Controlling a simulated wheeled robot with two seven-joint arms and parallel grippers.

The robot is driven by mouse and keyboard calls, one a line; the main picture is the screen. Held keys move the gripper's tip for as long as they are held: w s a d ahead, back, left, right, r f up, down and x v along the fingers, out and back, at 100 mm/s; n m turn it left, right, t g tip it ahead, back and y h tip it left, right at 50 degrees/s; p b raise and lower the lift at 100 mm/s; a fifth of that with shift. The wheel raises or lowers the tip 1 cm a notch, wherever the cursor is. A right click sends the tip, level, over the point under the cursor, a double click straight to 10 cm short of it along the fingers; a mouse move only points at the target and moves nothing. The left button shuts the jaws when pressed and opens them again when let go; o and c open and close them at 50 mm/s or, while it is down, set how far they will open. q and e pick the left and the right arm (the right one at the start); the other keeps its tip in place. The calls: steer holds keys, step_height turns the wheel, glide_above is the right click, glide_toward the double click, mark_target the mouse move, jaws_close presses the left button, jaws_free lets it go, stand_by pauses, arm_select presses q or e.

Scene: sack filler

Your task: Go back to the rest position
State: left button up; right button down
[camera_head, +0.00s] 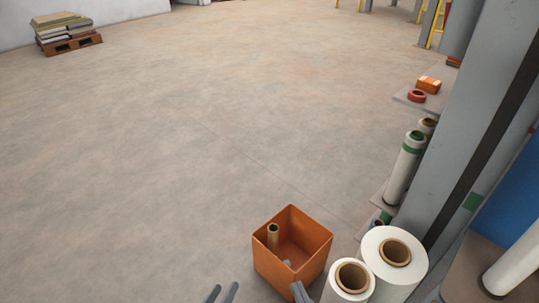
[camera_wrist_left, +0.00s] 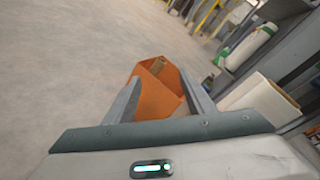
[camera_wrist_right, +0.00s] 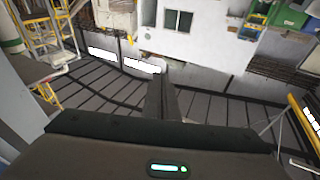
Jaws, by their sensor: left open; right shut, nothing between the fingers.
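My left gripper (camera_head: 222,293) shows at the bottom edge of the head view, its two fingers apart with nothing between them. In the left wrist view (camera_wrist_left: 161,85) its fingers stand wide apart, with the orange bin (camera_wrist_left: 155,98) beyond them. Most of both arms is out of the head view.
The open orange bin (camera_head: 290,268) holds a brown cardboard core (camera_head: 273,236). Large white film rolls (camera_head: 395,272) stand right of it. Shelves with a green-ended roll (camera_head: 404,168) and a grey post (camera_head: 490,110) line the right. A pallet (camera_head: 72,43) lies far left. The middle floor is clear.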

steer(key=d+f+g+h+p, duration=0.35)
steer(key=f+g+p, duration=0.4)
steer(key=f, duration=0.85)
arm_select(q)
steer(key=s+a+f+n+g+y+p, duration=0.2)
steer(key=s+f+n+g+p, duration=0.2)
steer(key=s+n, duration=0.5)
steer(key=s+a+f+n+g+y+p, duration=0.2)
steer(key=s+f+n+g+p, duration=0.3)
steer(key=n, duration=1.6)
steer(key=s+a+f+p, duration=0.1)
steer(key=s, duration=0.4)
steer(key=shift+s+a+f+p, duration=0.3)
steer(key=shift+a+p, duration=0.05)
steer(key=shift+p, duration=0.05)
arm_select(e)
steer(key=s+d+f+g+h, duration=0.1)
steer(key=s+d+f+g, duration=0.2)
steer(key=f, duration=0.4)
steer(key=s+d+f+m+g+h, duration=0.1)
steer(key=s+d+f+g+h, duration=0.1)
steer(key=s+d+f, duration=0.4)
steer(key=shift+s+f+g, duration=0.45)
steer(key=shift+s+g, duration=0.1)
steer(key=shift+s, duration=0.15)
arm_select(q)
steer(key=shift+w, duration=0.1)
arm_select(e)
steer(key=shift+a, duration=0.1)
